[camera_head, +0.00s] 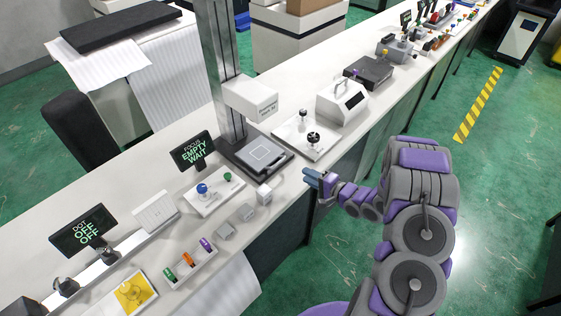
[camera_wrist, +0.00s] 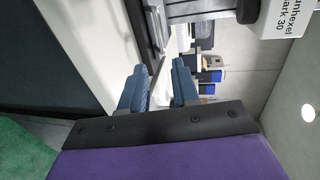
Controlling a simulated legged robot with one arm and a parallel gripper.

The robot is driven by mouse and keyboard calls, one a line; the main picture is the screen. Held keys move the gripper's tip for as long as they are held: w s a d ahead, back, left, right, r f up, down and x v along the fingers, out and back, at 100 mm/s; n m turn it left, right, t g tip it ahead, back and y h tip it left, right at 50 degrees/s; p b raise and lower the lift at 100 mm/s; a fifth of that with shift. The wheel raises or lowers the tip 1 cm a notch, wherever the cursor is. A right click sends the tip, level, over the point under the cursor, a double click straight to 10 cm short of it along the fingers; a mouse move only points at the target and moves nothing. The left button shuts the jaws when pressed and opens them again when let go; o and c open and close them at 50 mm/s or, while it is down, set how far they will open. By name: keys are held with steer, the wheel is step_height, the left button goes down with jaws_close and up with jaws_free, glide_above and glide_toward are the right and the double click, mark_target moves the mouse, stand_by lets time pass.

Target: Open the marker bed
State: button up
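The marker is a grey column with a white head labelled Mark 30 (camera_head: 252,98). Its flat bed (camera_head: 262,155) lies on the bench below the head, a dark base with a light square plate; nothing shows on it. My gripper (camera_head: 312,178) is at the bench's front edge, to the right of the bed and apart from it. In the wrist view, its two blue fingers (camera_wrist: 161,82) are spread with a gap and nothing between them. The marker head (camera_wrist: 285,18) shows at the top right there. How the bed opens cannot be seen.
A white machine (camera_head: 342,101) and a plate with black knobs (camera_head: 305,136) stand right. Green floor is free at right.

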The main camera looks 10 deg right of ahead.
mark_target(280, 161)
steer(key=b+x, duration=0.2)
steer(key=x, duration=1.1)
steer(key=shift+s+a, duration=0.15)
steer(key=shift+a, duration=0.05)
steer(key=shift+w+a+f, duration=0.15)
steer(key=shift+w+f, duration=0.05)
steer(key=shift+w, duration=0.4)
steer(key=shift+a, duration=0.15)
steer(key=shift+c, duration=0.6)
jaws_close()
